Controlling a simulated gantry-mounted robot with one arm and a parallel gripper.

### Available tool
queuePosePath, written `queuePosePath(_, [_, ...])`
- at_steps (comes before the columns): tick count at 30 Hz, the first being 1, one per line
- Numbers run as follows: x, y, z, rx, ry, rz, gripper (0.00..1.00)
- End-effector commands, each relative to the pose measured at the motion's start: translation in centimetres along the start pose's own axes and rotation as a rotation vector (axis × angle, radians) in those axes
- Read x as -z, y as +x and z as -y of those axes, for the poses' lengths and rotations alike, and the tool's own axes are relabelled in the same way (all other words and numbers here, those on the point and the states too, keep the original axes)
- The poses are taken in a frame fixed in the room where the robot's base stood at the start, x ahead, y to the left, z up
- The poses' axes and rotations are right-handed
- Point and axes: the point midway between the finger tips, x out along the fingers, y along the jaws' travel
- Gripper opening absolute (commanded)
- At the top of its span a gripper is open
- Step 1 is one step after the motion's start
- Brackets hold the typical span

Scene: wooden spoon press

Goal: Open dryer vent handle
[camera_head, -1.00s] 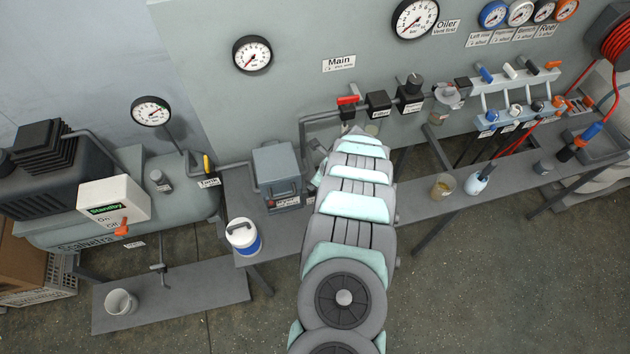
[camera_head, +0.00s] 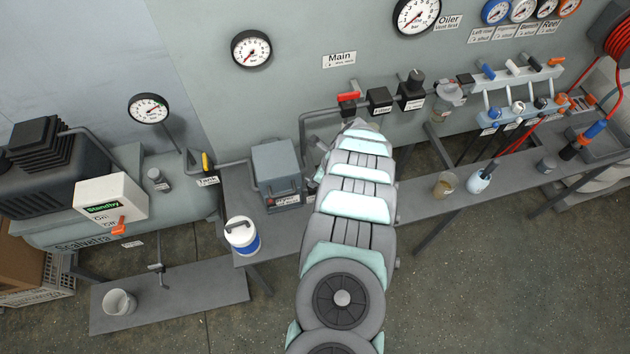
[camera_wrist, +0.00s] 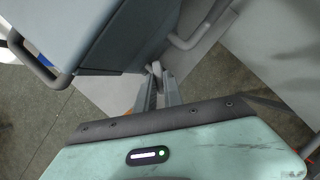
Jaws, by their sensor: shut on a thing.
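The dryer is taken to be the grey box (camera_head: 274,166) on the bench, left of my arm in the head view. In the wrist view its grey casing (camera_wrist: 100,35) fills the upper left. A small light grey handle (camera_wrist: 156,67) sticks out beside the casing's lower right corner. My gripper (camera_wrist: 158,76) is shut on this handle, with the fingers close on both sides of it. In the head view my arm hides the gripper and the handle.
A pipe (camera_wrist: 190,40) runs close to the right of the handle. A dark bar (camera_wrist: 30,62) sticks out from the casing's left. A white and blue tub (camera_head: 242,238) stands on the bench left of my arm. The red-handled main valve (camera_head: 348,98) is above my arm.

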Motion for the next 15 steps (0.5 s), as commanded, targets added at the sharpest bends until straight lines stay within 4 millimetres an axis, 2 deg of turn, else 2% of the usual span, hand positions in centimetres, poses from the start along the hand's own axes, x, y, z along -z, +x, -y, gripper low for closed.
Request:
queuePosePath(1, [0.15, 0.53, 0.16, -0.01, -0.031, 0.001, 0.0])
queuePosePath(15, [0.17, 0.82, 0.6, -0.153, -0.381, 0.0, 0.0])
